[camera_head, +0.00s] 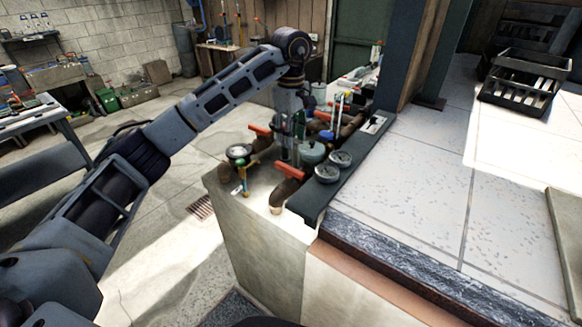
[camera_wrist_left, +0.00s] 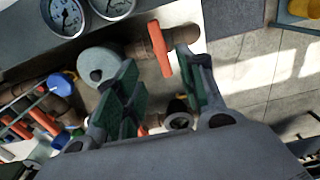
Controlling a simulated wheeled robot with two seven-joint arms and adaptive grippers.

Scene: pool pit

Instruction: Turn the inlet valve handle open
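Several valves with orange-red handles sit on brown pipes in a pit by the ledge; I cannot tell which one is the inlet valve. One orange handle (camera_head: 289,170) is at the near end of the pipes; another (camera_head: 260,130) is further back on the left. My left gripper (camera_head: 291,143) points down among the pipes. In the left wrist view its green-padded fingers (camera_wrist_left: 158,90) are apart, with nothing seen between them. One orange handle (camera_wrist_left: 160,48) lies just beyond the gap, apart from the fingers as far as I can see. Another (camera_wrist_left: 141,131) is partly hidden by a finger. My right gripper is not in view.
Two round gauges (camera_head: 333,167) stand beside a grey-green round-topped canister (camera_head: 312,152). The dark ledge (camera_head: 335,190) and tiled deck (camera_head: 420,180) bound the right side. Open floor lies to the left.

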